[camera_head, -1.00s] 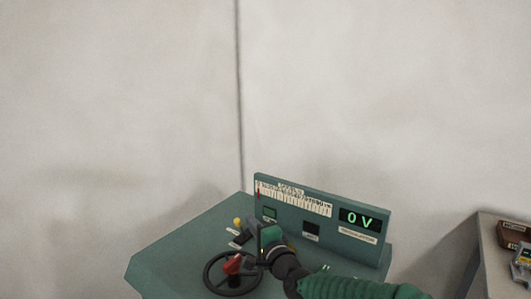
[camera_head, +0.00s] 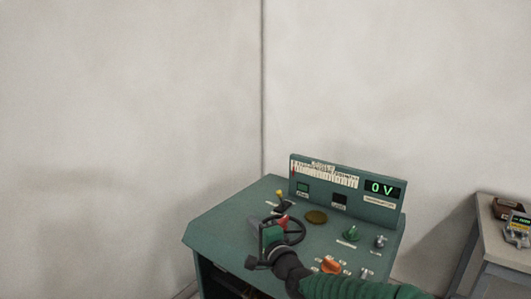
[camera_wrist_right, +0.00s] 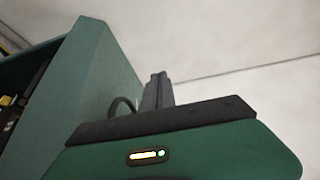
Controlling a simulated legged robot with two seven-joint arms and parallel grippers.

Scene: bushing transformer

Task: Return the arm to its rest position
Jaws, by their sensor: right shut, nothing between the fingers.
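My right arm (camera_head: 345,287), with a green ribbed sleeve, comes in from the lower right in the head view. Its gripper (camera_head: 254,226) is at the left front of the green control console (camera_head: 225,235), in front of the black handwheel (camera_head: 303,231) and partly hiding it. In the right wrist view the grey fingers (camera_wrist_right: 158,92) are together with nothing between them. The console's side fills the left of that view, with a bit of dark curved rim (camera_wrist_right: 121,105) behind the fingers. I cannot tell whether the gripper touches the console. My left gripper is not in view.
A grey table (camera_head: 486,225) with small devices stands at right. The left side looks clear.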

